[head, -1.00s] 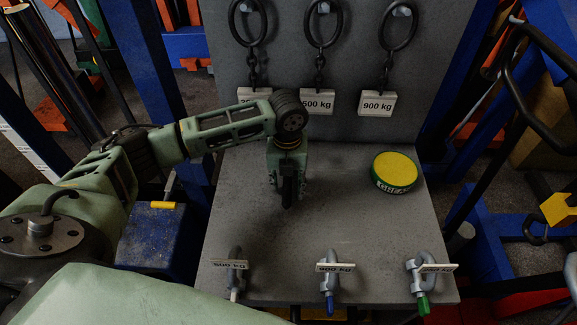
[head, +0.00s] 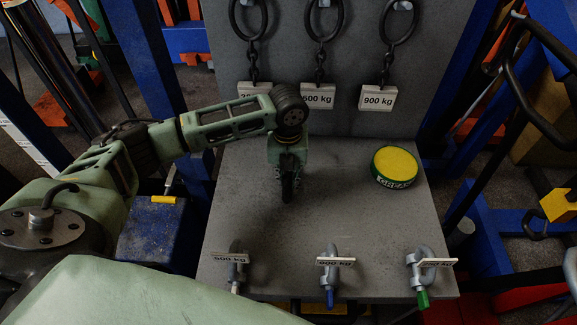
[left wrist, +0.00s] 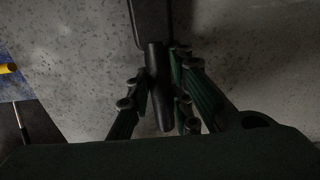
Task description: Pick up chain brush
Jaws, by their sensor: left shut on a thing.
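My left gripper (head: 287,188) points down over the grey board (head: 345,215), left of its middle. In the left wrist view, the fingers (left wrist: 160,100) are shut on the dark handle of the chain brush (left wrist: 156,75). A wider dark block of the brush reaches to the top edge of that view. In the head view, the brush cannot be told apart from the dark fingers. Whether the brush touches the board is unclear. My right gripper is not in view.
A round green tin with a yellow top (head: 395,166) stands at the board's right. Tagged shackles, one of them in the middle (head: 330,272), line the front edge. Rings with chains and weight tags (head: 377,98) hang on the back panel. The board's centre is clear.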

